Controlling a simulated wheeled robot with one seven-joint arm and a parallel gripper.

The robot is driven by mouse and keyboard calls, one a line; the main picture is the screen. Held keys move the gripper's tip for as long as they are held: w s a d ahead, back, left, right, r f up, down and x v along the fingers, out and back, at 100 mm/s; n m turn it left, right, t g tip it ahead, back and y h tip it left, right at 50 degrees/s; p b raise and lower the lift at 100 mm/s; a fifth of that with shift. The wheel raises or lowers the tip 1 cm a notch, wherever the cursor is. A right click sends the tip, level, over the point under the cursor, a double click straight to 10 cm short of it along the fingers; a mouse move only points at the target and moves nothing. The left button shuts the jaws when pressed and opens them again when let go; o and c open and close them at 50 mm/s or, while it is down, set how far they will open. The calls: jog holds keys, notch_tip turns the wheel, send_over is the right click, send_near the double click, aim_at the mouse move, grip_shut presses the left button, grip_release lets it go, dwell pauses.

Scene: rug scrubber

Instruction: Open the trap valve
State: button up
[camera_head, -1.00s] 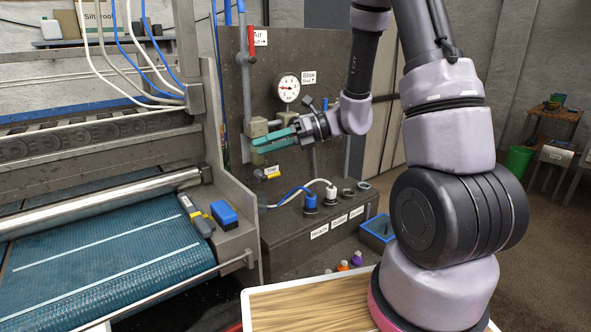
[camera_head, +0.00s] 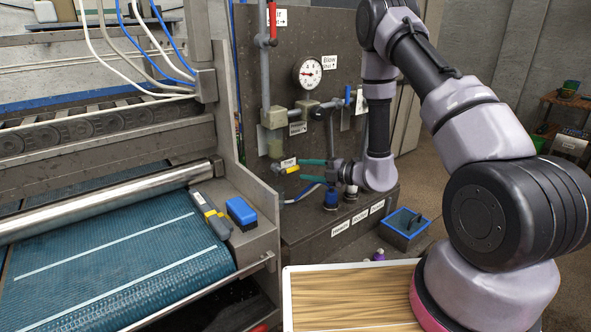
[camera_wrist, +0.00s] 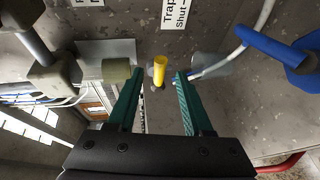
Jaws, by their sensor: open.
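The trap valve (camera_head: 292,170) is a small yellow lever on the dark panel, just under a white label reading Trap (camera_head: 288,162). In the wrist view the yellow lever (camera_wrist: 159,73) points roughly toward the camera and lies between the two fingertips as seen. The label above it there reads Trap and Shut with an arrow (camera_wrist: 173,14). My gripper (camera_head: 303,171) is open with teal fingers, right in front of the lever. In the wrist view my gripper (camera_wrist: 159,75) has one finger on each side of the lever, with visible gaps. Nothing is held.
Above are a pressure gauge (camera_head: 308,72), a red-handled valve (camera_head: 272,25) and a blue-handled valve (camera_head: 348,95). Hose connectors stand on the ledge (camera_head: 340,240) below. A blue bin (camera_head: 408,232) sits lower right.

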aim_at(297, 168)
jog(key=shift+x, duration=2.45)
jog(key=shift+s, duration=0.1)
grip_shut()
jog(key=n+h, duration=0.1)
jog(key=r+n+h, duration=0.1)
jog(key=n, duration=0.1)
jog(key=shift+a+r, duration=0.15)
jog(key=shift+r, duration=0.15)
jog(key=shift+s+a+r+n+t+h, duration=0.15)
jog(key=shift+r+n+t+h, duration=0.15)
jog(key=shift+n+h, duration=0.4)
jog(key=shift+s+a+r+n+t+h, duration=0.2)
jog(key=shift+r+n+h, duration=0.2)
jog(key=shift+n, duration=0.6)
